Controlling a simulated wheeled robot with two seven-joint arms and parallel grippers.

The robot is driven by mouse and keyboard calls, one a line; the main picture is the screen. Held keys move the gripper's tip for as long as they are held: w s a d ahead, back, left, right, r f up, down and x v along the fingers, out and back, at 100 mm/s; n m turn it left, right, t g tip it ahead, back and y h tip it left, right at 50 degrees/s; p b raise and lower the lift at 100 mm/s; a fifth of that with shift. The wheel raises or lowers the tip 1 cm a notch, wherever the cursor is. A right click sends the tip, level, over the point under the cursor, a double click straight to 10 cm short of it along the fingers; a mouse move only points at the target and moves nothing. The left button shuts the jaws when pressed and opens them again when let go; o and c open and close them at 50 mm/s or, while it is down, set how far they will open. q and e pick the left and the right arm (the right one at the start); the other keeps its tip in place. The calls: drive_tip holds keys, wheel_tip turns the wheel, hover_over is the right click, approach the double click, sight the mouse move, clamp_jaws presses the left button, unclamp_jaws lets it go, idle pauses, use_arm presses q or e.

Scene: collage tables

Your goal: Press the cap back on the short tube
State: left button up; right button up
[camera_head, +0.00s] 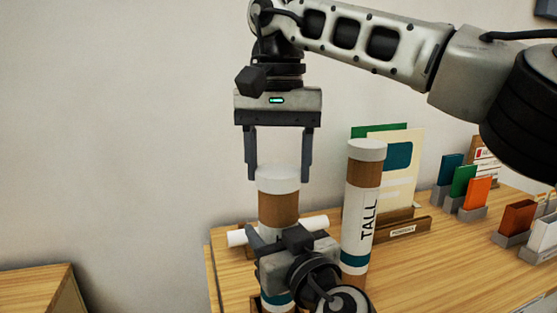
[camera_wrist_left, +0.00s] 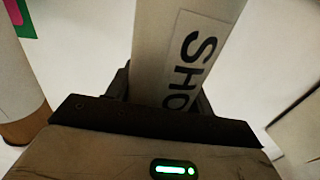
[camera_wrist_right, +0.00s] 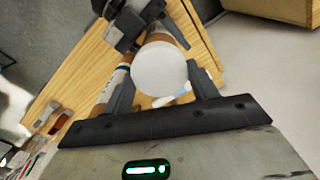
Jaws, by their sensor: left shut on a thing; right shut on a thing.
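The short tube (camera_head: 278,208) stands upright with a brown upper band, a white body and a teal band low down. Its white cap (camera_head: 278,179) is at the tube's top, with no clear gap seen between them. My right gripper (camera_head: 279,177) points down from above, its fingers on either side of the cap. The cap also shows between these fingers in the right wrist view (camera_wrist_right: 160,69). My left gripper (camera_head: 277,237) is shut around the tube's body. The left wrist view shows the partly hidden label "SHO" on the tube (camera_wrist_left: 180,40).
The tall tube (camera_head: 359,205) stands close at the right, capped, labelled "TALL". A white roll (camera_head: 237,238) juts out on both sides of the short tube. Card holders (camera_head: 474,206) and a postcard rack (camera_head: 405,228) stand farther right on the wooden table (camera_head: 440,275).

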drive_tip(key=shift+f, duration=0.65)
drive_tip(key=o, duration=1.1)
drive_tip(key=shift+r, duration=3.75)
use_arm(q)
drive_tip(key=o, duration=1.5)
drive_tip(key=shift+c, duration=0.2)
